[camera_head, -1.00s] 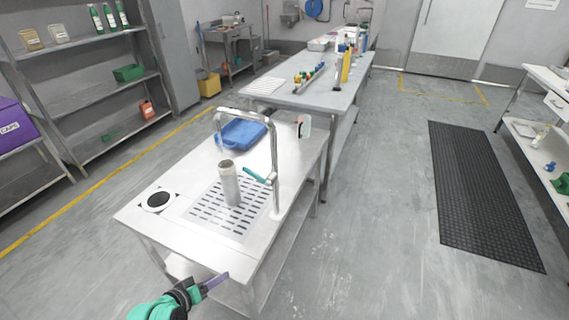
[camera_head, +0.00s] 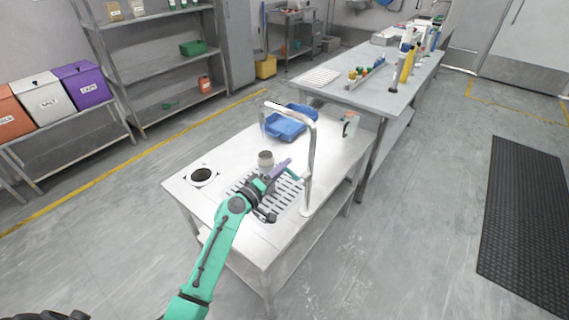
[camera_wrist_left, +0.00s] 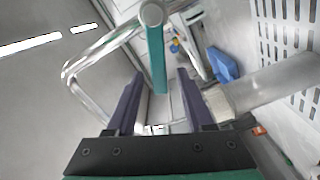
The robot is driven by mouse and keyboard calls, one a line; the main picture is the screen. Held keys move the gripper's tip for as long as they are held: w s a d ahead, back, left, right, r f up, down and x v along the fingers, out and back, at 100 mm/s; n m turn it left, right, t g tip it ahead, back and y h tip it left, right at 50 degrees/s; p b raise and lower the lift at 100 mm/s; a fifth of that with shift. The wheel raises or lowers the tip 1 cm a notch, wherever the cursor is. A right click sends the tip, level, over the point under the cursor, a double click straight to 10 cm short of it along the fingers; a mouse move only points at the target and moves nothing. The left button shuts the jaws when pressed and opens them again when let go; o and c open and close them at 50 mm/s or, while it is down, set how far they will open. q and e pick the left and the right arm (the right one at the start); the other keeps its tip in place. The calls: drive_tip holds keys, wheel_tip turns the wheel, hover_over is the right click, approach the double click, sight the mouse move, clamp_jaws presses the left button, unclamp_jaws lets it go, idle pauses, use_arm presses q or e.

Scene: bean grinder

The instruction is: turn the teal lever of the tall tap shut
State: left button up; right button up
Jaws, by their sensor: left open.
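The tall chrome tap (camera_head: 311,150) stands at the right side of the drain grid on the near steel table. Its teal lever (camera_head: 293,173) points left from the post, partly hidden by my left gripper (camera_head: 282,168). In the left wrist view, the teal lever (camera_wrist_left: 156,60) appears between the two purple fingers of my left gripper (camera_wrist_left: 160,74). The fingers are apart, and I see no contact with the lever. The chrome tap (camera_wrist_left: 90,80) curves around to the left there. My right gripper is not in view.
A pale cylinder (camera_head: 265,157) stands on the drain grid (camera_head: 287,198), close beside my left gripper; it also shows in the wrist view (camera_wrist_left: 265,88). A blue tray (camera_head: 287,125) lies behind the tap.

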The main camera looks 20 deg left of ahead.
use_arm(q)
drive_tip(key=shift+w+d, duration=0.25)
drive_tip(key=shift+w, duration=0.3)
clamp_jaws()
idle(1.0)
